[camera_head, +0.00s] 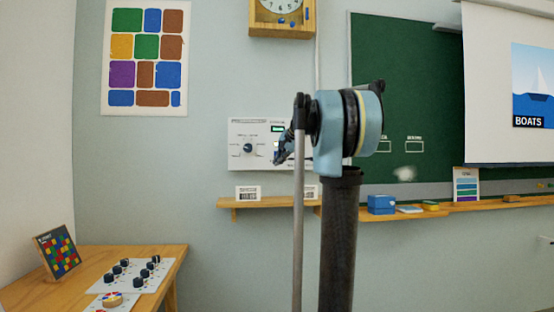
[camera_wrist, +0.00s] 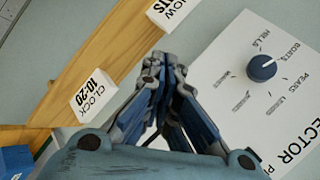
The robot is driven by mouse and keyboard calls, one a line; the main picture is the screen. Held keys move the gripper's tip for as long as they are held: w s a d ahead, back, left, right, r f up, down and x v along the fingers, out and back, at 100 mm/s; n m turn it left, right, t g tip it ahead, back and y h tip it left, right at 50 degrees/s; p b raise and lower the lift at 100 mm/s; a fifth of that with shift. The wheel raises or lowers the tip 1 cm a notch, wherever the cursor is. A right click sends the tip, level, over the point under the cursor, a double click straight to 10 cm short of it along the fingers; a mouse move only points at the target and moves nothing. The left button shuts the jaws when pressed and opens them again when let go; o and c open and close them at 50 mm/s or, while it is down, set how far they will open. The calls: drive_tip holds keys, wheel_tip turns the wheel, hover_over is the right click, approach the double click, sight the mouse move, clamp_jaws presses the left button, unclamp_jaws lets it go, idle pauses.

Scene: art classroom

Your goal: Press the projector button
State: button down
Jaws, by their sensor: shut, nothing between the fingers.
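The white projector panel (camera_head: 238,162) is on the wall behind my arm in the head view. It has a dark round knob (camera_head: 248,147) on its left and a small green display (camera_head: 278,128). In the wrist view the panel (camera_wrist: 224,110) is tilted at the right, with its blue knob (camera_wrist: 261,68) and labels such as HILLS, BOATS and PEARS. My gripper (camera_head: 283,150) overlaps the panel's right part in the head view. In the wrist view the gripper (camera_wrist: 164,66) is shut and empty, left of the knob. No button is clearly visible; my arm covers part of the panel. Contact cannot be told.
A wooden shelf (camera_head: 265,202) runs below the panel with small cards, one reading CLOCK 10-20 (camera_wrist: 93,95). A blue box (camera_head: 381,204) is on the shelf further right. The projection screen (camera_head: 490,80) shows a BOATS picture. A wooden table (camera_head: 165,262) with knob panels stands lower left.

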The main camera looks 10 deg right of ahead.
drive_tip(key=shift+m, duration=0.4)
drive_tip(key=w+r, duration=0.2)
drive_tip(key=w, duration=0.1)
drive_tip(key=shift+w+d+r, duration=0.2)
drive_tip(key=shift+d+r, duration=0.1)
drive_tip(key=shift+d, duration=0.05)
drive_tip(key=w, duration=0.8)
drive_tip(key=shift+w, duration=0.35)
drive_tip(key=shift+w, duration=0.1)
idle(0.9)
drive_tip(key=shift+w, duration=0.3)
drive_tip(key=shift+w, duration=0.45)
idle(0.8)
drive_tip(key=shift+s, duration=0.9)
